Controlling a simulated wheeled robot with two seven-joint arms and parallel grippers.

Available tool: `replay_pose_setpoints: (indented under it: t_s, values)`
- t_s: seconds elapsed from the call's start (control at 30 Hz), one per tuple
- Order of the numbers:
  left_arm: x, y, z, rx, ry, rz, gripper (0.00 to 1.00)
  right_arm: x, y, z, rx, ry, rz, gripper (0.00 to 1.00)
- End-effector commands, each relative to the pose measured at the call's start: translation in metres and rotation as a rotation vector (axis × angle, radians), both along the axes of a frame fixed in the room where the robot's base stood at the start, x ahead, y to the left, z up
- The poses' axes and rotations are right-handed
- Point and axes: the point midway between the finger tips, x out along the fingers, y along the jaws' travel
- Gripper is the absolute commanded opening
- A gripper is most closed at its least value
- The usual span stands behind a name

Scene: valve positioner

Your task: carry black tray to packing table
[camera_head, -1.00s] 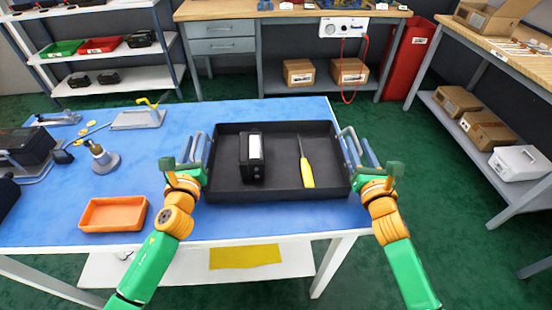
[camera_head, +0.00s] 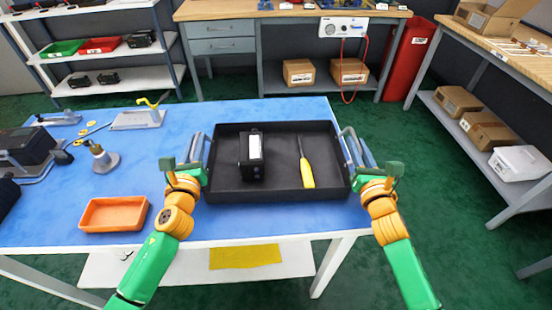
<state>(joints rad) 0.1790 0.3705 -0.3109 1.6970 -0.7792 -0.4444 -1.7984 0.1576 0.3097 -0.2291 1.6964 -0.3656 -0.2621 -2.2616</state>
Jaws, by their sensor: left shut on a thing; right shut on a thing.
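The black tray (camera_head: 280,194) is at the right end of the blue-topped table (camera_head: 230,222). I cannot tell whether it rests on the table or hangs just above it. In it are a black box-shaped device (camera_head: 251,158) with a white label and a yellow-handled screwdriver (camera_head: 306,172). My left gripper (camera_head: 200,152) is shut on the tray's left side. My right gripper (camera_head: 350,152) is shut on its right side. The fingertips are partly hidden at the tray walls. Which table is the packing table is not marked; a wooden table (camera_head: 500,60) with cartons stands at the right.
An orange tray (camera_head: 114,214), a grey fixture (camera_head: 103,159) and a black device (camera_head: 30,149) are on the blue table's left part. A wooden bench (camera_head: 290,12) stands at the back, near a red bin (camera_head: 406,60). Green floor (camera_head: 420,160) is clear between the tables.

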Motion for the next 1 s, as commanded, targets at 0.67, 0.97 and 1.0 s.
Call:
replay_pose_setpoints:
  t_s: [0.67,0.97,1.0]
  values:
    - [0.000,0.007,-0.003,0.008,0.007,0.019,0.00,0.001,-0.007,-0.004,-0.010,0.009,-0.016,0.00]
    - [0.000,0.007,0.022,0.008,0.003,0.018,0.00,0.001,-0.006,0.021,-0.009,0.005,-0.015,0.00]
    - [0.000,0.007,0.029,0.008,0.003,0.018,0.00,0.001,-0.006,0.028,-0.008,0.005,-0.015,0.00]
